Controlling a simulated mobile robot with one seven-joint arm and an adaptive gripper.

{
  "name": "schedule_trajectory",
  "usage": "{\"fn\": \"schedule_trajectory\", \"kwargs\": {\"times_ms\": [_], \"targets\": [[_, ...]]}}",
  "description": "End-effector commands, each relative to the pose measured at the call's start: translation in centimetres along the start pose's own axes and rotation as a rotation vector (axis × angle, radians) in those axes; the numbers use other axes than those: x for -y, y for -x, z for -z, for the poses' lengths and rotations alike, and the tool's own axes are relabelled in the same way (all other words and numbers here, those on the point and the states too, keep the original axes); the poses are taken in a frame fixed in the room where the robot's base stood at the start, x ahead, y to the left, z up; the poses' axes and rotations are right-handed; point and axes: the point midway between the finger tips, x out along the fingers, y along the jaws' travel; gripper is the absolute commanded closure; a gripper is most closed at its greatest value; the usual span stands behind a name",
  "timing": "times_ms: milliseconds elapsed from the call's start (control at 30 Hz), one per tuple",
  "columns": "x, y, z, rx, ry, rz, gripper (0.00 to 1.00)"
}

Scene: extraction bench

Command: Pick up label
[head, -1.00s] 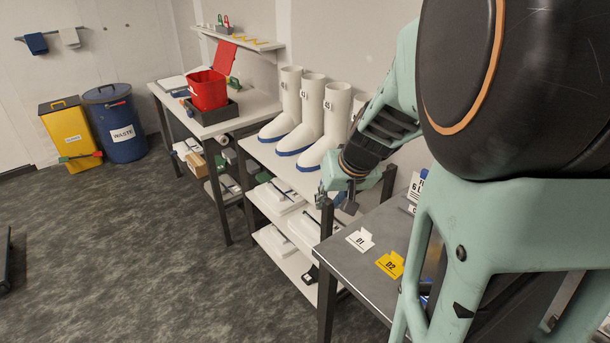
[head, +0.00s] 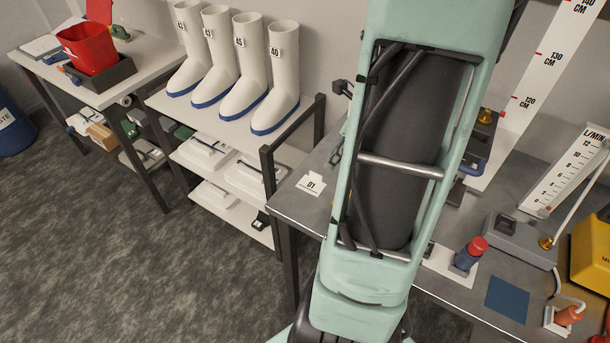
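A white folded label marked 01 (head: 312,184) stands on the grey metal bench (head: 285,208) near its left front corner. My own arm crosses the middle of the picture and hides the bench just right of the label. Small dark and grey parts at the arm's left edge, above and right of the label, may belong to my gripper (head: 337,152). Its fingers are mostly hidden behind the arm, so I cannot tell whether it is open or holds anything.
White boots (head: 278,75) stand on a shelf unit left of the bench, beyond a dark post (head: 268,170). Right of my arm are a red-capped blue item (head: 470,253), a blue square (head: 507,298), a flow gauge (head: 568,170) and a yellow box (head: 592,250).

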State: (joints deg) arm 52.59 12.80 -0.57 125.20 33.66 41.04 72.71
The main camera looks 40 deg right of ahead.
Motion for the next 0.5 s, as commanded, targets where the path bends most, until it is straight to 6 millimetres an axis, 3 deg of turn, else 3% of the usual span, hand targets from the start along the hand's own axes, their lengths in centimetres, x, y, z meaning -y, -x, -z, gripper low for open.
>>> {"fn": "schedule_trajectory", "kwargs": {"times_ms": [133, 500], "targets": [[0.1, -0.3, 0.7, 0.008, -0.100, -0.006, 0.77], [0.1, -5.2, 0.6, 0.009, -0.111, -0.007, 0.77]]}}
